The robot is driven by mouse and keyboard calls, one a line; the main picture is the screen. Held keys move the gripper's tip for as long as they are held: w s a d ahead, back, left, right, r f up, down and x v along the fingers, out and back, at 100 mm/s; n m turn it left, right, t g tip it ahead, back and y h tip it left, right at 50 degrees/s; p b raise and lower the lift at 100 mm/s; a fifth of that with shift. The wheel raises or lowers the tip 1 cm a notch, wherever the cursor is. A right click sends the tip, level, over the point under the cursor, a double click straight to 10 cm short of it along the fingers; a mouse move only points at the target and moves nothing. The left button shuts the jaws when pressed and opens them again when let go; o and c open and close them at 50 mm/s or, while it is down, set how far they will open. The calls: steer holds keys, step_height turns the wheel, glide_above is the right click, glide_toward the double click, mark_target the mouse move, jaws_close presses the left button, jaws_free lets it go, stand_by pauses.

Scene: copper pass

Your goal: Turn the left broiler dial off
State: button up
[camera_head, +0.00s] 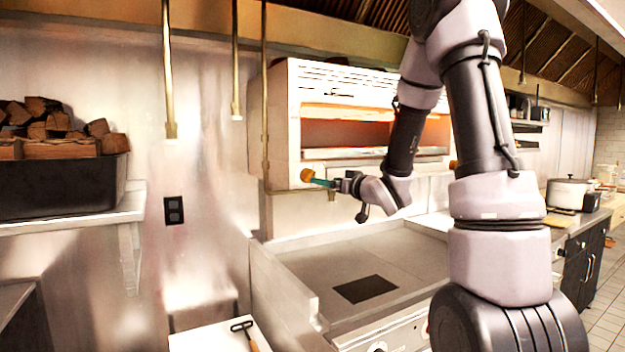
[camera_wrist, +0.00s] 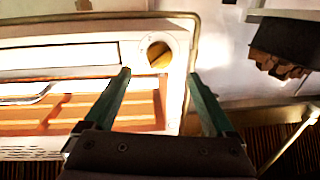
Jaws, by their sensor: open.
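The left broiler dial (camera_head: 307,175) is an orange-brass knob at the lower left of the broiler front. In the wrist view the dial (camera_wrist: 159,55) is round with a raised grip bar, lying just beyond the fingertips and between their lines. The broiler (camera_head: 293,130) is a pale wall-mounted box with a glowing orange opening. My gripper (camera_head: 321,182) reaches in from the right, its teal fingers pointing at the dial. In the wrist view my gripper (camera_wrist: 159,73) is open and empty, one finger on each side of the dial. Whether the fingertips touch the dial is unclear.
A griddle (camera_head: 350,262) with a dark square plate lies below the broiler. A brass rod (camera_head: 264,90) hangs close left of the broiler. A black bin (camera_head: 60,186) of firewood sits on a shelf at left. A white pot (camera_head: 567,193) stands on the right counter.

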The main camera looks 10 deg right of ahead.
mark_target(309, 176)
steer(key=x, duration=0.8)
steer(key=shift+w, duration=0.35)
steer(key=shift+a, duration=0.1)
steer(key=c, duration=1.4)
